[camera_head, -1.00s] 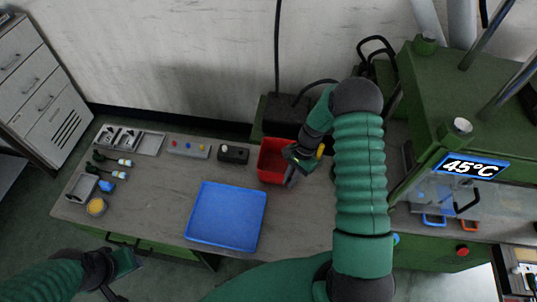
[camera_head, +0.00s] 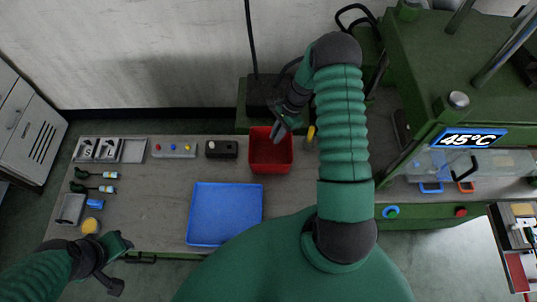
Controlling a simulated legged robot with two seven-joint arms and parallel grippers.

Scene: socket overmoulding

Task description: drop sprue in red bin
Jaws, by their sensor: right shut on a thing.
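The red bin (camera_head: 270,160) stands open on the workbench, right of the blue tray. My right gripper (camera_head: 281,130) reaches down over the bin's back rim, its fingertips at the upper part of the bin. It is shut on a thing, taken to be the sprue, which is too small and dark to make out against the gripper. I see no sprue in the visible part of the bin. My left gripper (camera_head: 120,264) is at the bench's front left edge, far from the bin, with its fingers apart and nothing between them.
A blue tray (camera_head: 225,214) lies in the middle of the grey bench. A black box (camera_head: 221,149) and a button panel (camera_head: 174,149) stand at the back. Cables with plugs (camera_head: 93,188) lie at the left. A green press (camera_head: 460,90) showing 45°C stands at the right.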

